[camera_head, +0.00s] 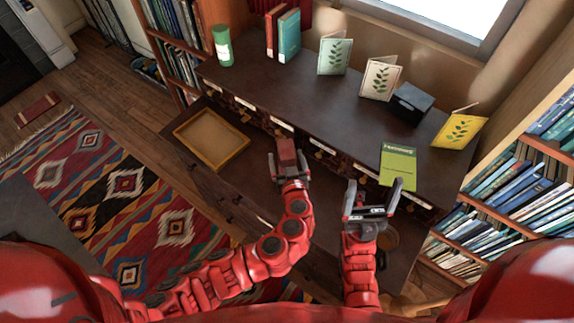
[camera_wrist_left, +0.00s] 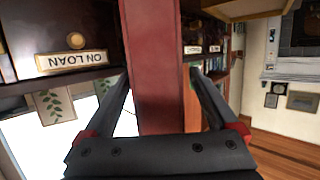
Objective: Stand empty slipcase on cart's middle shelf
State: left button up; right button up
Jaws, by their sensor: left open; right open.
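A red-brown upright case (camera_head: 287,152) stands between the fingers of my left gripper (camera_head: 288,166), at the front edge of the dark furniture. It looks like the slipcase, but I cannot see whether it is empty. In the left wrist view the red case (camera_wrist_left: 155,65) fills the gap between the fingers (camera_wrist_left: 165,95), which are open on either side of it. My right gripper (camera_head: 374,196) is open and empty, just in front of a green booklet (camera_head: 397,165). I cannot make out a cart or its middle shelf for certain.
The dark top (camera_head: 330,105) carries standing cards, a black box (camera_head: 410,103), a green canister (camera_head: 222,46) and upright books (camera_head: 288,36). A shallow wooden tray (camera_head: 211,138) lies on the lower surface. A bookcase (camera_head: 515,200) stands close at right. A patterned rug (camera_head: 120,190) covers the floor at left.

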pick_arm(q)
jog(key=shift+p+x, duration=0.65)
jog(key=shift+x, duration=1.05)
jog(key=shift+f, duration=0.1)
grip_shut()
jog(key=shift+d, duration=0.1)
